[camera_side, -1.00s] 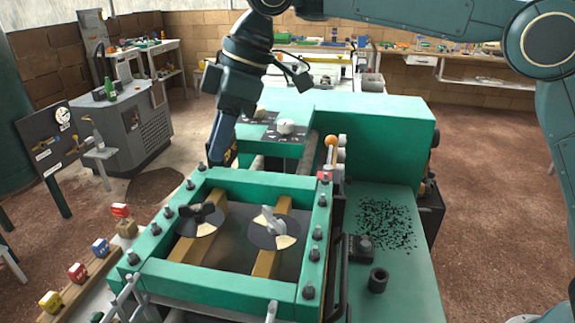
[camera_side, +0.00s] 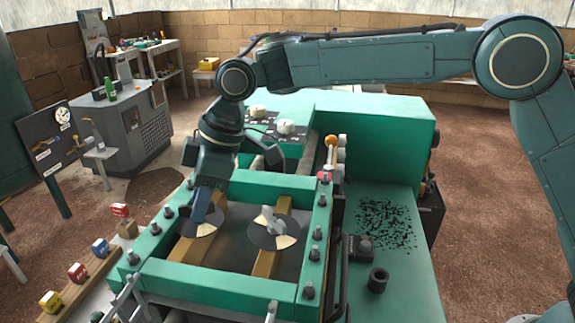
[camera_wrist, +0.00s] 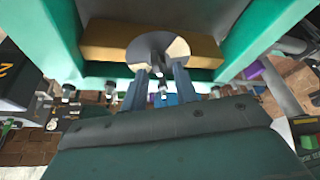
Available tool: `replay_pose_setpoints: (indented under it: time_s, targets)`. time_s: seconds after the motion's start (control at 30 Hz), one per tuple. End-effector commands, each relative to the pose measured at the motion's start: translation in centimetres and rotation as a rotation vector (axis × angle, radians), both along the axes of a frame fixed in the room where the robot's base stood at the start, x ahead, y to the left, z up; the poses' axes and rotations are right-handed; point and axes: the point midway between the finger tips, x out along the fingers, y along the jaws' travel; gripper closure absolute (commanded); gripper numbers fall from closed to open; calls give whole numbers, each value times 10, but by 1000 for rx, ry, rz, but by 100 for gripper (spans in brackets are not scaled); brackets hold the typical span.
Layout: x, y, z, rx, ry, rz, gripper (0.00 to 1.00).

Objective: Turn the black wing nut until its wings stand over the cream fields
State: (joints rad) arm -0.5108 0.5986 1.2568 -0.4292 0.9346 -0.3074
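The black wing nut (camera_wrist: 158,66) sits at the middle of a round disc with cream and grey fields. In the wrist view the cream fields (camera_wrist: 178,48) lie left and right on the disc, and the nut's wings run up and down the picture, over the grey. My gripper (camera_wrist: 161,80) is open, with one finger on each side of the nut and a gap showing to both. In the side view my gripper (camera_side: 201,216) is over the left disc (camera_side: 196,228) and hides most of the black nut.
A grey wing nut (camera_side: 268,220) stands on a second disc to the right. A green frame (camera_side: 220,282) with several bolts surrounds both discs. Coloured blocks (camera_side: 78,273) line the left rail. A black knob and ring (camera_side: 377,281) are on the green bench at right.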

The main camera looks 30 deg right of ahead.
Motion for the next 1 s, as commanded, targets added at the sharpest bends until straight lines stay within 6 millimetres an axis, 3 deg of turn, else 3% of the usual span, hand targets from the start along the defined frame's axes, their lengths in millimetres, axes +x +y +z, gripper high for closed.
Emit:
replay_pose_setpoints:
  time_s: [0.33,0.5,1.0]
  targets:
    - [0,1,-3,0,0,0,71]
    - [0,1,-3,0,0,0,100]
    - [1,0,-3,-1,0,70,100]
